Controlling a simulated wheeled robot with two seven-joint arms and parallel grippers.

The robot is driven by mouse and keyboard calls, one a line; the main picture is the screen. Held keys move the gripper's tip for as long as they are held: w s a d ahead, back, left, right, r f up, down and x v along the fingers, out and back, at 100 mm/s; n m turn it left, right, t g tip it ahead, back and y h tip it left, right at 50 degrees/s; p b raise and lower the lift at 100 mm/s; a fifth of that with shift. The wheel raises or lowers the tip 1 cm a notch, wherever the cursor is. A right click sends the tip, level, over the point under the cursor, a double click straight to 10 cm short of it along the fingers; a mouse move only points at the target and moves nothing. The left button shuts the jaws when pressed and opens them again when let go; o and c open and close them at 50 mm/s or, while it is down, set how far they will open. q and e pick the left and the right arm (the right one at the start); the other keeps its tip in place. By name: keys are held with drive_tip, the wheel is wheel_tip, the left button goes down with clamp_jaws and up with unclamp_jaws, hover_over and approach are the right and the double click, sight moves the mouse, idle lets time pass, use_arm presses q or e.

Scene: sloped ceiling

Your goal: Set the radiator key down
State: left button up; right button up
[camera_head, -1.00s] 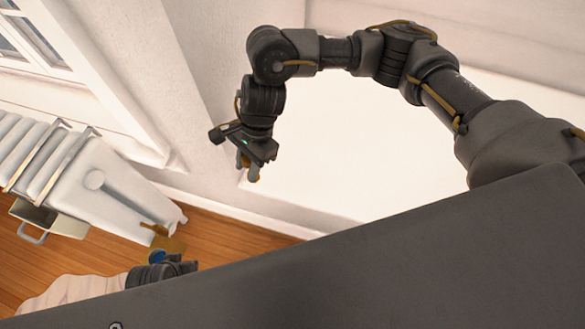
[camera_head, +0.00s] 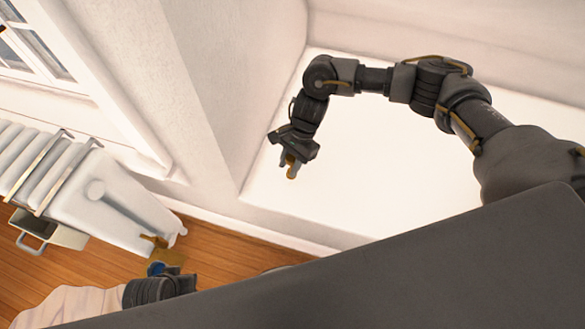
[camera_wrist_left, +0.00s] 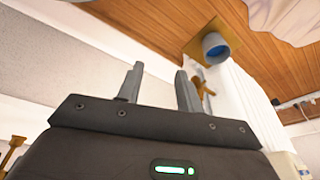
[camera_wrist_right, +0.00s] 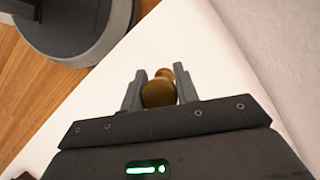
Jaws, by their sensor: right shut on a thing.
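The brass radiator key (camera_wrist_right: 158,93) has a rounded body and sits between the fingers of my right gripper (camera_wrist_right: 157,88). In the head view the key (camera_head: 292,172) shows as a small brass bit at the tips of the right gripper (camera_head: 288,160). The gripper is shut on it and points down over a broad white surface (camera_head: 400,185), near its left corner. I cannot tell the exact gap between key and surface. My left gripper (camera_wrist_left: 158,85) is open with nothing between its fingers.
A white radiator (camera_head: 105,205) stands at the left under the window, with a metal box (camera_head: 50,232) hung on it. A blue cup-like thing (camera_wrist_left: 214,45) on a brass plate is near the left gripper. Wooden floor (camera_head: 215,245) lies below. Much of the white surface is clear.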

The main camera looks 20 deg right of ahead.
drive_tip(key=f, duration=0.3)
drive_tip(key=shift+w+d+f, duration=0.1)
drive_tip(key=shift+w+d, duration=0.05)
drive_tip(key=shift+d, duration=0.2)
use_arm(q)
drive_tip(key=shift+r, duration=0.5)
use_arm(e)
drive_tip(key=shift+f, duration=0.35)
use_arm(q)
drive_tip(key=shift+s+f+b, duration=0.1)
drive_tip(key=shift+b, duration=0.25)
use_arm(e)
drive_tip(key=shift+f, duration=0.1)
drive_tip(key=o, duration=1.1)
use_arm(q)
drive_tip(key=shift+a+r, duration=0.1)
drive_tip(key=shift+r, duration=0.4)
